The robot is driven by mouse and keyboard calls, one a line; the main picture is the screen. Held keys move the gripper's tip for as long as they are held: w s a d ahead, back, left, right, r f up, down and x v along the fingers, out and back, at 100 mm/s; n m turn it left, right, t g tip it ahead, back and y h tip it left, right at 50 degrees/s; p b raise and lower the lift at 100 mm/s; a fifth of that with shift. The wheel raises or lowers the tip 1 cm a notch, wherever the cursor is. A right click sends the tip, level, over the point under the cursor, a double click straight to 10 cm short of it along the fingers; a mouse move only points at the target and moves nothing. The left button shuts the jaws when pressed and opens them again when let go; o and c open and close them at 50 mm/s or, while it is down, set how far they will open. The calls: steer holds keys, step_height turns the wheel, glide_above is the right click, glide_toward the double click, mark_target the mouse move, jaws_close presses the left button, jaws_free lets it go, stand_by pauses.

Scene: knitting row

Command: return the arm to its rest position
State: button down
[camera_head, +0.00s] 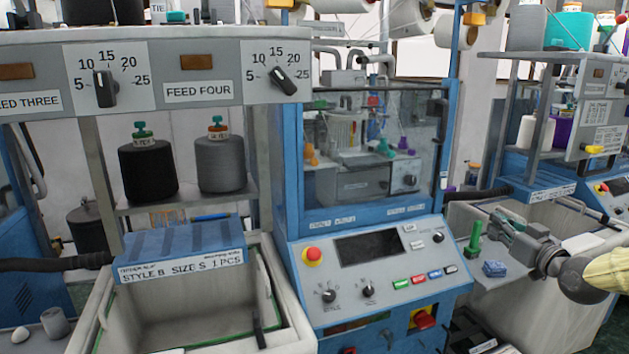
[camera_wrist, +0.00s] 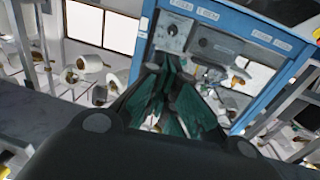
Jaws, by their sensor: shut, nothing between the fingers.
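My arm (camera_head: 585,278) comes in from the right edge of the head view, over the light grey shelf at the right of the blue knitting machine. My gripper (camera_head: 496,220) is at its end, pointing left and away. In the wrist view the dark green fingers of my gripper (camera_wrist: 168,65) come together at the tips, with nothing between them. The view is tilted, and the machine's blue frame (camera_wrist: 225,28) shows behind the fingers.
A green spool (camera_head: 474,238) and a small blue block (camera_head: 494,268) stand close to my gripper. The machine's control panel (camera_head: 380,265) with a red button (camera_head: 312,255) is to the left. A bin (camera_head: 262,300) is farther left. Another machine (camera_head: 610,190) stands at the right.

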steer(key=s+a+f+m+g+h, duration=0.1)
steer(key=s+a+f+g, duration=0.3)
steer(key=f, duration=0.8)
steer(key=s+a+f+g, duration=0.2)
steer(key=s+a+f, duration=0.4)
steer(key=f, duration=0.6)
steer(key=s+a+f+m+g+h, duration=0.1)
steer(key=s+a+f+g, duration=0.25)
steer(key=f, duration=0.85)
steer(key=s+a+f+g, duration=0.2)
steer(key=s+f, duration=0.4)
steer(key=s, duration=0.5)
steer(key=s+a+f+g+h, duration=0.1)
steer(key=s+a+f+g, duration=0.2)
steer(key=s+f, duration=0.3)
steer(key=s+a+f+m+g+h, duration=0.1)
steer(key=s+a+f+g, duration=0.2)
steer(key=s, duration=1.3)
step_height(320, 180, down, 4)
steer(key=shift+a+r, duration=0.2)
steer(key=shift+a, duration=0.05)
